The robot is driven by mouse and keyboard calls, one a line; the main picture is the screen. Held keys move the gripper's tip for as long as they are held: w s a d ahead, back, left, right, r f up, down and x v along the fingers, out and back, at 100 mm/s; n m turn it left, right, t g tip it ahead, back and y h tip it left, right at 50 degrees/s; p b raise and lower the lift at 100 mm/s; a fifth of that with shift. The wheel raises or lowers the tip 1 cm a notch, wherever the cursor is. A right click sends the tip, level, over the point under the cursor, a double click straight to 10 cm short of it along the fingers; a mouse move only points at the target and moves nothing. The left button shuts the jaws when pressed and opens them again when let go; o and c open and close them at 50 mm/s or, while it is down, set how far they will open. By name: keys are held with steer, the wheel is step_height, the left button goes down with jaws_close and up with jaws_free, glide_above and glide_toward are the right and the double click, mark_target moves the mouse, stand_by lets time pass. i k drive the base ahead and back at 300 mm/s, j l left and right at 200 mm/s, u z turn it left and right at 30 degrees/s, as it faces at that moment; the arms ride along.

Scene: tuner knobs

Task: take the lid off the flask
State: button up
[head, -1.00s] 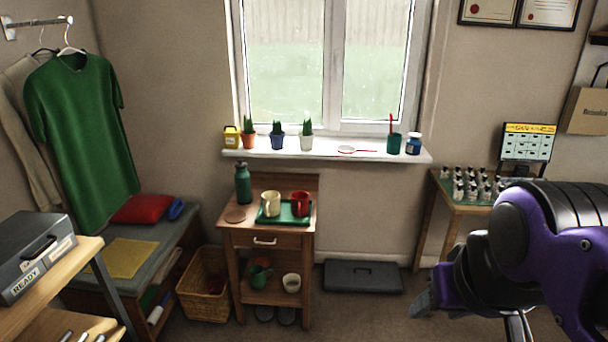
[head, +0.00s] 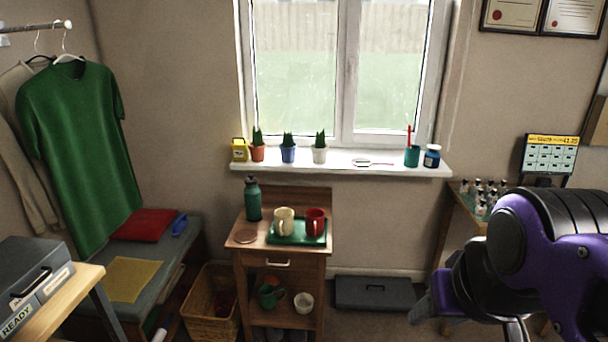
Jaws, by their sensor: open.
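The flask (head: 253,203) is a dark green bottle standing upright at the back left of the small wooden cabinet top. Its dark lid (head: 251,181) sits on its top. My gripper (head: 424,309) is at the lower right, well apart from the flask and in front of the grey case. It is open and I see nothing in it. Part of it is hidden by my own purple and black arm.
A green tray (head: 297,240) with a cream mug (head: 284,220) and a red mug (head: 315,221) stands beside the flask. A round brown coaster (head: 245,236) lies in front of it. A grey case (head: 373,293) lies on the floor by the wall.

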mark_target(251, 180)
steer(key=i+j, duration=0.6)
steer(key=j, duration=0.15)
steer(key=i+j, duration=0.55)
steer(key=j, duration=0.2)
